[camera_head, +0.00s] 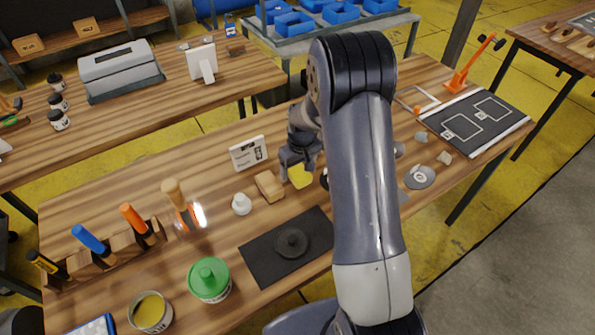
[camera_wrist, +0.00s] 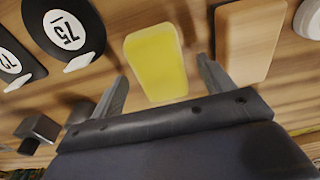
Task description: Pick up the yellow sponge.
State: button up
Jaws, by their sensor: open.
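The yellow sponge (camera_head: 300,175) lies on the wooden table beside a small wooden block (camera_head: 269,186). My gripper (camera_head: 297,160) is just above and behind it, and part of the sponge is hidden by the fingers. In the wrist view the sponge (camera_wrist: 156,62) shows between and ahead of the two spread fingertips of my gripper (camera_wrist: 163,72). The gripper is open and empty. I cannot tell whether a finger touches the sponge.
In the wrist view the wooden block (camera_wrist: 247,40) is close on the right and a black disc marked 75 (camera_wrist: 72,35) is on the left. A white sign (camera_head: 248,153), a white knob-like piece (camera_head: 241,204) and a black mat (camera_head: 262,262) are nearby.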

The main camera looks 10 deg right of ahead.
jog(key=shift+w+f, duration=0.1)
jog(key=shift+f, duration=0.7)
jog(key=c, duration=1)
